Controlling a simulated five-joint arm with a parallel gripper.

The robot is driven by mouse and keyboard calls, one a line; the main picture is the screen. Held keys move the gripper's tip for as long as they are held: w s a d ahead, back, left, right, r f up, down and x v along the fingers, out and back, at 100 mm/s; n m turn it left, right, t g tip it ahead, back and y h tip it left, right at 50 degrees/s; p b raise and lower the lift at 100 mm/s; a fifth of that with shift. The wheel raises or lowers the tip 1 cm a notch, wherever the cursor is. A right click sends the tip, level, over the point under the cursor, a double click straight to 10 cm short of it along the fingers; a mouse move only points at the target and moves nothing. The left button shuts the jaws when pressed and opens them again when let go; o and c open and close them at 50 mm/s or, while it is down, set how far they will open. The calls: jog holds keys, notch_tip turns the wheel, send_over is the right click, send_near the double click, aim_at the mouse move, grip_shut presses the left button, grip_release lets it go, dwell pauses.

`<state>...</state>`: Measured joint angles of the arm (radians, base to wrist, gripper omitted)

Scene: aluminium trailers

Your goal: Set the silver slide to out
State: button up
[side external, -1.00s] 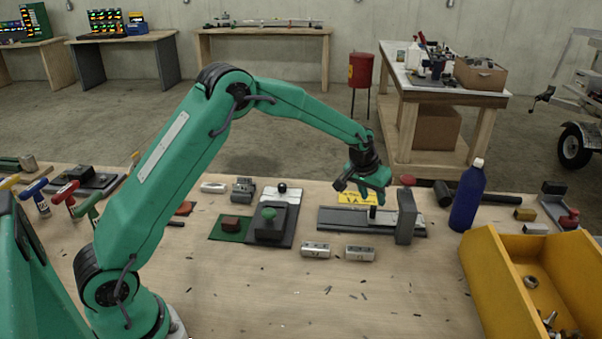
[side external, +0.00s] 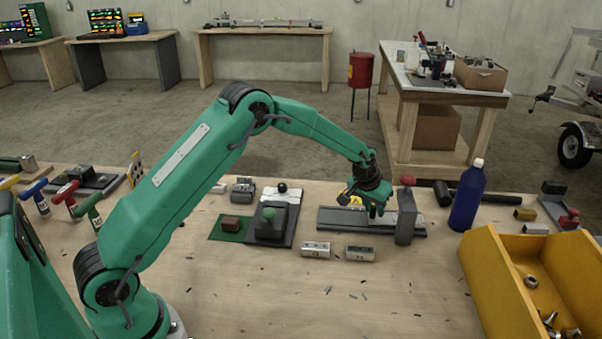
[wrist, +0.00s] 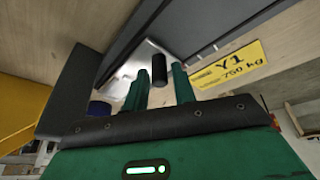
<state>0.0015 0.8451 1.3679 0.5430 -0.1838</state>
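The slide unit is a long dark grey rail (side external: 335,219) on the table, with an upright grey block (side external: 405,215) near its right end. In the wrist view, a bright silver plate (wrist: 122,84) with a black cylindrical knob (wrist: 160,66) shows along the rail (wrist: 160,22). My gripper (side external: 377,212) is low over the rail, just left of the block. In the wrist view my gripper (wrist: 160,72) is open, its two green fingers apart with the knob between their tips. I cannot tell whether they touch it. In the side view my gripper hides the knob.
A yellow label (wrist: 228,68) lies beside the rail. Two small metal blocks (side external: 316,249) (side external: 360,253) lie in front. A blue bottle (side external: 467,197) and yellow bin (side external: 490,280) stand right. The front table middle is mostly clear.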

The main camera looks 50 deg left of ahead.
grip_shut()
jog(key=shift+y, duration=0.4)
jog(key=s+a, duration=1)
jog(key=shift+a, duration=0.1)
jog(key=shift+o, duration=1.8)
grip_release()
jog(key=shift+r, duration=0.15)
jog(key=v, duration=0.7)
jog(key=shift+s+r, duration=0.2)
jog(key=shift+r, duration=0.05)
